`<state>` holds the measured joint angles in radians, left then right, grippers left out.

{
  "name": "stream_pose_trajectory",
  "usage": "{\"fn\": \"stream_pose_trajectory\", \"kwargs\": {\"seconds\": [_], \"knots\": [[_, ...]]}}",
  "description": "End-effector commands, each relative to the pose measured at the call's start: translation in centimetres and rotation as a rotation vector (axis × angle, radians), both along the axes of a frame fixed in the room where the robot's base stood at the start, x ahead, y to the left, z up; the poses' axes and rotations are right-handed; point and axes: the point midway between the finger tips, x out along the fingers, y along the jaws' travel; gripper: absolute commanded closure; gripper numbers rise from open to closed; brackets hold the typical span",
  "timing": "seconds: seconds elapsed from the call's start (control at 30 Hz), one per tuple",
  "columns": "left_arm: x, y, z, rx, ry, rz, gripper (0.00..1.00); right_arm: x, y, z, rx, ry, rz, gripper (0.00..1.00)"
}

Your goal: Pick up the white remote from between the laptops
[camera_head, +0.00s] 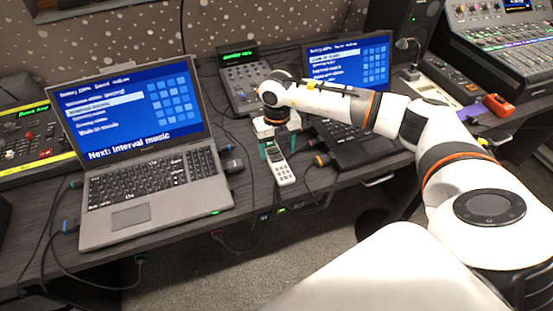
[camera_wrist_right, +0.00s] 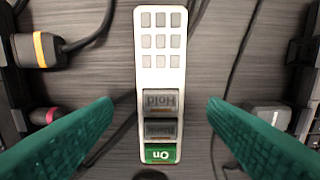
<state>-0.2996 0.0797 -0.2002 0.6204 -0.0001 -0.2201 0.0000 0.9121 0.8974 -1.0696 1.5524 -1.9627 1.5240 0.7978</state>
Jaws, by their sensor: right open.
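The white remote (camera_head: 285,175) lies on the dark table between the left laptop (camera_head: 146,160) and the right laptop (camera_head: 352,92). It has grey buttons and a green end marked "On". In the right wrist view the remote (camera_wrist_right: 160,70) lies lengthwise, centred between my fingers. My right gripper (camera_head: 274,150) points down over the remote's far end. In the wrist view its two green fingers (camera_wrist_right: 160,130) are apart, one on each side of the remote, with table showing between. Height above the table is hard to tell. My left gripper is out of view.
Cables and plugs lie close on both sides of the remote, including an orange-ringed plug (camera_wrist_right: 38,50) and a grey plug (camera_wrist_right: 268,116). A small mixer (camera_head: 243,80) stands behind. A lighting console (camera_head: 500,45) and red object (camera_head: 498,105) are at right. The table's front edge is near.

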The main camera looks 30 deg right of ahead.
Motion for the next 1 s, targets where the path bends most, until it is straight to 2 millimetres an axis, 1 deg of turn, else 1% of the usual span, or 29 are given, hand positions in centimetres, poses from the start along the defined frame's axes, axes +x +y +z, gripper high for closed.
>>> {"fn": "stream_pose_trajectory", "kwargs": {"seconds": [0.03, 0.1, 0.2, 0.3, 0.47, 0.5, 0.77, 0.8, 0.83, 0.87, 1.0], "knots": [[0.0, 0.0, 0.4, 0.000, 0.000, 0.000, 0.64, 0.1, 0.1, -0.8, 0.000, 0.005, -0.001, 0.33], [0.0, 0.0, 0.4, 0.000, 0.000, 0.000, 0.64, 0.1, 0.0, -1.9, -0.001, 0.004, -0.001, 0.33], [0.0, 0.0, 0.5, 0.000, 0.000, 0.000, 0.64, 0.1, 0.1, -2.9, 0.001, 0.003, 0.001, 0.33], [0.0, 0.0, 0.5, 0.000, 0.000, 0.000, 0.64, 0.1, 0.0, -3.3, 0.001, 0.001, 0.000, 0.33], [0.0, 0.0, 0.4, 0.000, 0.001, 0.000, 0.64, 0.2, 0.0, -3.3, 0.001, 0.000, 0.001, 0.33], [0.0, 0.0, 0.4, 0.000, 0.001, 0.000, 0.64, 0.2, 0.0, -3.3, 0.001, 0.001, 0.001, 0.34], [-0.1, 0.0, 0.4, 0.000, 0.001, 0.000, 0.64, 0.2, 0.0, -3.3, 0.001, 0.000, 0.000, 0.77], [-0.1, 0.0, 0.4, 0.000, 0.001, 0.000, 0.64, 0.2, 0.0, -3.3, 0.001, 0.000, 0.000, 0.83], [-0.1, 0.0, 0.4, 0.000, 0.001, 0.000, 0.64, 0.2, 0.0, -3.2, 0.001, 0.000, 0.000, 0.84], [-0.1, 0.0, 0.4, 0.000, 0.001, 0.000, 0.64, 0.2, 0.0, -3.2, 0.001, 0.000, 0.000, 0.88], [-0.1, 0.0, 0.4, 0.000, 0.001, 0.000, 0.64, 0.2, 0.0, -3.2, 0.001, 0.000, 0.000, 0.89]]}}
